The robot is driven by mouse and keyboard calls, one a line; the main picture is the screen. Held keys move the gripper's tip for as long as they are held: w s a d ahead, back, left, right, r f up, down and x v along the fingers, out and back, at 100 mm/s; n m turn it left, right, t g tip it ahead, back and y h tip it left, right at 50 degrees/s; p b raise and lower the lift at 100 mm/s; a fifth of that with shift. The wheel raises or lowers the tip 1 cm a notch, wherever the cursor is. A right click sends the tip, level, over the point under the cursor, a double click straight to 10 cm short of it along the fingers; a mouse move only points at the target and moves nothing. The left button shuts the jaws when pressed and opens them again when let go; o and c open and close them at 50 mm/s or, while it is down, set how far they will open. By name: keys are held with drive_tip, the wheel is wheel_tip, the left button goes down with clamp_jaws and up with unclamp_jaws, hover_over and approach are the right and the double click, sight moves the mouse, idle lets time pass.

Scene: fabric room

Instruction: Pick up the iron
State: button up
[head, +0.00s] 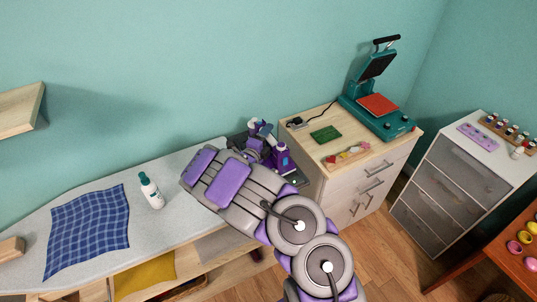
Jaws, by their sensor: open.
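My gripper (262,130) is at the far end of my purple and grey arm, over the right end of the pale work table (190,212). It is open and partly hidden by the arm. I cannot make out an iron clearly in the head view. Small purple and dark parts show around the gripper, and I cannot tell whether any belong to the iron. My arm covers much of that end of the table. Any contact between the gripper and a thing there is not visible.
A blue checked cloth (90,230) and a white bottle with a teal cap (150,191) are on the table. Right of my gripper stands a wooden cabinet (345,185), bearing a teal heat press (375,117) and a green mat (325,134). A shelf (22,108) is at the left.

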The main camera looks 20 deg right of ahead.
drive_tip(key=shift+w+a+r, duration=0.15)
drive_tip(key=shift+a+r, duration=0.05)
drive_tip(key=shift+a, duration=0.75)
drive_tip(key=shift+d+f, duration=0.15)
drive_tip(key=shift+d, duration=1)
drive_tip(key=c, duration=0.6)
drive_tip(key=shift+a, duration=0.1)
drive_tip(key=shift+c, duration=1.3)
drive_tip(key=shift+a, duration=0.7)
clamp_jaws()
drive_tip(key=shift+d, duration=0.35)
drive_tip(key=shift+f, duration=0.1)
